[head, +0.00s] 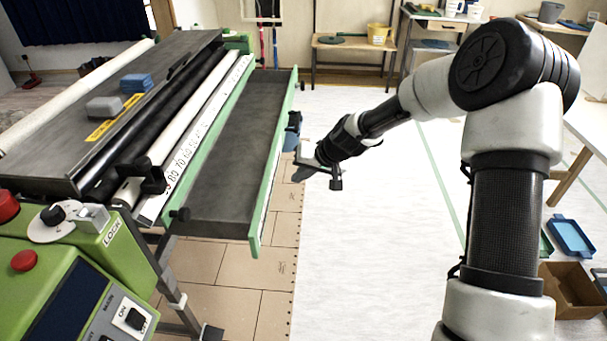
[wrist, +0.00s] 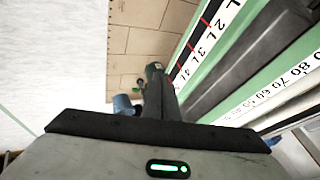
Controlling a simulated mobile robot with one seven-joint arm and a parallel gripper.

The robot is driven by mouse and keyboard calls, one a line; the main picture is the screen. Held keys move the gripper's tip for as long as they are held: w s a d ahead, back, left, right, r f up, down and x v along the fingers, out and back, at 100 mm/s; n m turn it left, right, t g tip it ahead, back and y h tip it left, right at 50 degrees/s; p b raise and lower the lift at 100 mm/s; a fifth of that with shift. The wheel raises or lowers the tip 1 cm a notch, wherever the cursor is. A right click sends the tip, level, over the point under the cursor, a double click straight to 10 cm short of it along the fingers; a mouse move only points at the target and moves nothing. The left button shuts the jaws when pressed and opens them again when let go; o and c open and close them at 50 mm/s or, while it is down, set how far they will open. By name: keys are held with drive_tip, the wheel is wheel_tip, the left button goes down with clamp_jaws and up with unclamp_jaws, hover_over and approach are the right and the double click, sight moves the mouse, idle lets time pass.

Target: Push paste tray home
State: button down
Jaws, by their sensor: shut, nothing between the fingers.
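The paste tray (head: 235,130) is a long dark grey trough with green edges. It stands pulled out on the right side of the wallpaper paster, with an open gap of trough beside the white number scale (head: 195,140). Its green outer wall (head: 270,185) faces my gripper (head: 302,172), which is just right of that wall at about mid-length. In the wrist view, my gripper (wrist: 155,72) is shut and empty, with its dark fingers close to the tray's litre scale (wrist: 205,45). I cannot tell whether they touch the wall.
The green control box (head: 90,270) with red buttons stands at the near left. The pale floor (head: 360,240) right of the tray is clear. A cardboard box (head: 572,290) lies at the right.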

sight(271, 183)
drive_tip(key=a+f, duration=0.1)
drive_tip(key=a, duration=0.1)
drive_tip(key=w+a+f+b, duration=0.1)
drive_tip(key=a, duration=0.1)
drive_tip(key=a+f, duration=0.1)
drive_tip(key=a, duration=0.1)
drive_tip(key=shift+w+f, duration=0.2)
drive_tip(key=shift+w, duration=0.2)
drive_tip(key=shift+a+r, duration=0.1)
drive_tip(key=shift+a, duration=0.45)
drive_tip(key=a+p, duration=0.1)
drive_tip(key=a, duration=0.6)
drive_tip(key=a+p, duration=0.1)
drive_tip(key=a, duration=1.2)
drive_tip(key=shift+w+a+p, duration=0.3)
drive_tip(key=shift+a+p, duration=0.05)
drive_tip(key=shift+p, duration=0.05)
